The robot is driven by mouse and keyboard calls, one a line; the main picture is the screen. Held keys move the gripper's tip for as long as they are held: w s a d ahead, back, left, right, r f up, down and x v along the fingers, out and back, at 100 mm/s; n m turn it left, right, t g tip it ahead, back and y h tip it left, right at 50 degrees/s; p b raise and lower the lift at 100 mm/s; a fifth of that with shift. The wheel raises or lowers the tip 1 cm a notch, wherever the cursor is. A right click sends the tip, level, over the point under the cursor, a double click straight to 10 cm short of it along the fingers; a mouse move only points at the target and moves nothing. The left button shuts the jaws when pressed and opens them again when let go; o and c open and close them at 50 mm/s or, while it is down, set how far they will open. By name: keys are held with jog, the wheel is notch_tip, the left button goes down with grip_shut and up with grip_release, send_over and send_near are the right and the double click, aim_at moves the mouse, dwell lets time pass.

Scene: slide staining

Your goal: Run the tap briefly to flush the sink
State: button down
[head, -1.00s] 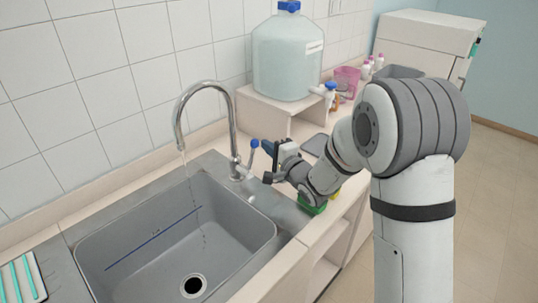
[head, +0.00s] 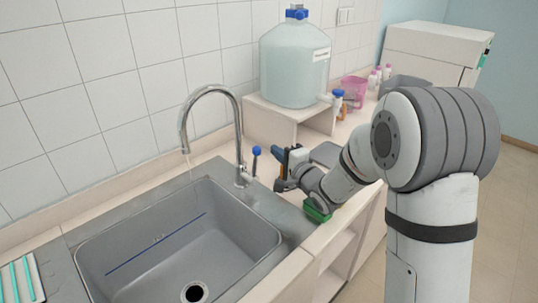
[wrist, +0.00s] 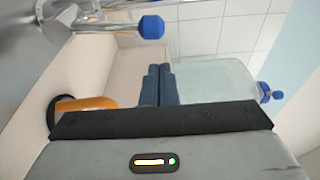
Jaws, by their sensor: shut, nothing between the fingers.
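The chrome tap (head: 237,130) stands behind the grey sink (head: 262,240), its curved spout over the basin. A faint thin trace of water (head: 191,172) shows just below the spout; I cannot follow it to the bottom. The tap lever with its blue knob (head: 256,151) stands up at the tap's right side, and the knob also shows in the wrist view (wrist: 150,27). My gripper (head: 277,155) is just right of the lever, apart from it. In the wrist view its blue fingers (wrist: 160,72) are together and empty. The drain (head: 194,292) is at the basin's front.
A large water carboy (head: 295,65) stands on a raised shelf (head: 270,117) behind my gripper. A green-sided sponge (head: 317,213) lies under my wrist. A rack with teal bars (head: 20,280) is left of the sink. An orange object (wrist: 85,103) is close in the wrist view.

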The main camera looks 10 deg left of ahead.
aim_at(254, 165)
jog(key=w+d+b+v, duration=0.1)
jog(key=b+v, duration=0.1)
jog(key=v, duration=0.8)
jog(key=w+a+p, duration=0.6)
jog(key=a+p, duration=0.4)
jog(key=p, duration=0.3)
jog(key=shift+w+f, duration=0.2)
jog(key=shift+f, duration=0.15)
jog(key=shift+d, duration=0.1)
